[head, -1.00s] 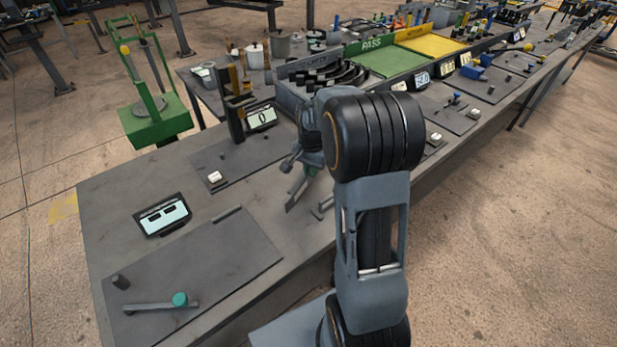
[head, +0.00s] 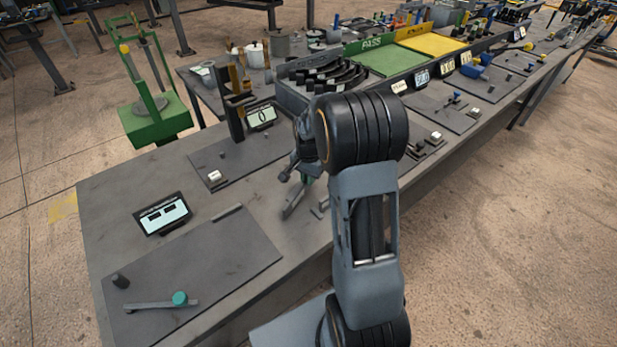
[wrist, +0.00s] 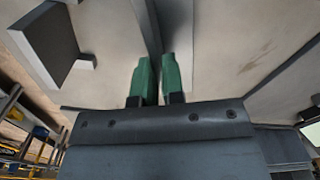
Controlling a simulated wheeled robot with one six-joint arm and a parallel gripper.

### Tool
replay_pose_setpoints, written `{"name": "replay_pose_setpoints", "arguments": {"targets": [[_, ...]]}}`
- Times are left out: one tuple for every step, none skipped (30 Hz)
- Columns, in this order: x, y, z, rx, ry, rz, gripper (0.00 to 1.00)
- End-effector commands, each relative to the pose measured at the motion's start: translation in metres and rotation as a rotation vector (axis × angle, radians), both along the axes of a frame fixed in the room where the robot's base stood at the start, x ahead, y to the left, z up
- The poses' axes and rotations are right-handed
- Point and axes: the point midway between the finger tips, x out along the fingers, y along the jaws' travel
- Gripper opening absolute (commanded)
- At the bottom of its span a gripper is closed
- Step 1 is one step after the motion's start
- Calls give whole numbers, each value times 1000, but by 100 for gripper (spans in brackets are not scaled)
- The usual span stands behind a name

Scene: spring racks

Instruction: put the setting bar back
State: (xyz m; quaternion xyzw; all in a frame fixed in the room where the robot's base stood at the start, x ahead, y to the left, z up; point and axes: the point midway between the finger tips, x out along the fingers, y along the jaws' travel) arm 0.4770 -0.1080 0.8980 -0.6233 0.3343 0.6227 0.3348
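My gripper (head: 306,181) is low over the front edge of the bench, left of my forearm. In the wrist view, its green fingertips (wrist: 156,68) stand close together on both sides of a thin grey bar, which I take to be the setting bar (wrist: 146,22). The bar (head: 295,199) also shows in the head view as a short grey strip, tilted, below the fingers. The fingers look shut on it. I cannot tell whether it touches the bench. A small bracket (head: 320,207) sits just right of it, partly hidden by my arm.
A dark mat (head: 215,265) holds a lever with a teal knob (head: 180,298) and a small post. A display (head: 163,214) stands behind it. A gauge post (head: 235,115), a rack of curved dark parts (head: 325,78) and a green PASS tray (head: 385,60) are farther back.

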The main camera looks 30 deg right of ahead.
Motion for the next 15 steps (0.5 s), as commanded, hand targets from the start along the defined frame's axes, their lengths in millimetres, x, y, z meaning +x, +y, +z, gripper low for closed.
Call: {"name": "replay_pose_setpoints", "arguments": {"targets": [[0,0,0,1,1,0,14],[0,0,0,1,1,0,17],[0,0,0,0,1,0,21],[0,0,0,0,1,0,24],[0,0,0,0,1,0,26],[0,0,0,0,1,0,30],[0,0,0,0,1,0,33],[0,0,0,0,1,0,34],[0,0,0,0,1,0,34],[0,0,0,0,1,0,34],[0,0,0,1,1,0,34],[0,0,0,1,1,0,34],[0,0,0,1,1,0,34],[0,0,1,1,1,0,34],[0,0,2,0,0,0,34]]}}
